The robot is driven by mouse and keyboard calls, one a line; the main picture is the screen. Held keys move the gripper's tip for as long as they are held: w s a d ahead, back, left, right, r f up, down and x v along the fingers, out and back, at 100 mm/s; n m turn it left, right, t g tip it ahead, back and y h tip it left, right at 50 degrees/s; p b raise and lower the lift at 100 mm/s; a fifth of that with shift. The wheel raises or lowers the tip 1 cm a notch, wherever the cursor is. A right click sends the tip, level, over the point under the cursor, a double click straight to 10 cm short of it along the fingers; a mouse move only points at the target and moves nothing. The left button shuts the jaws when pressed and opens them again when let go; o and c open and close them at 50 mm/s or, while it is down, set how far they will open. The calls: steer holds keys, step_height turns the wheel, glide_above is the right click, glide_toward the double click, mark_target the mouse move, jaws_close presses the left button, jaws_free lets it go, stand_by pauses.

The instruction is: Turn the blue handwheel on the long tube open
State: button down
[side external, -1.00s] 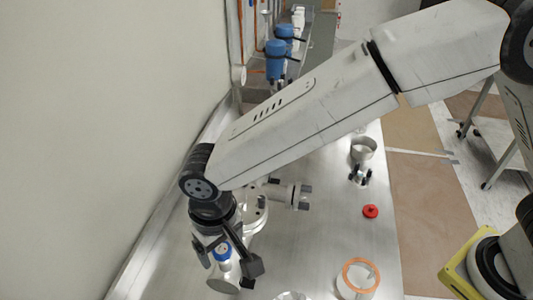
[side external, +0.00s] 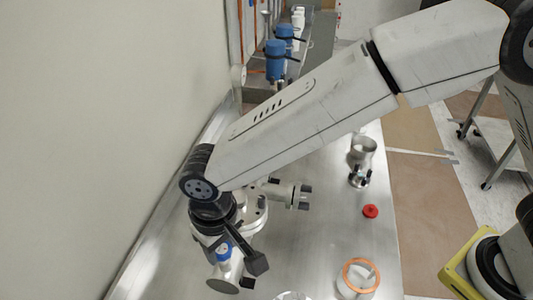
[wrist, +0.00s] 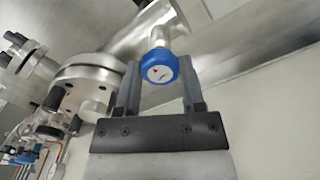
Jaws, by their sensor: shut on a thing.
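In the side view my gripper (side external: 238,251) points down at the wheel, and one finger is hidden.
A flanged joint (wrist: 88,85) with bolts stands close beside the wheel. The steel bench (side external: 325,215) holds a red cap (side external: 370,211), a metal fitting (side external: 361,160) and a white cup with an orange ring (side external: 358,277). A plain wall (side external: 100,110) is at the left.

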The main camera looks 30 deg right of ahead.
steer(key=n, duration=0.4)
steer(key=shift+n, duration=0.3)
steer(key=n, duration=1.3)
steer(key=shift+n, duration=0.3)
steer(key=n, duration=0.4)
steer(key=shift+w, duration=0.1)
steer(key=n, duration=0.9)
steer(key=shift+n, duration=2)
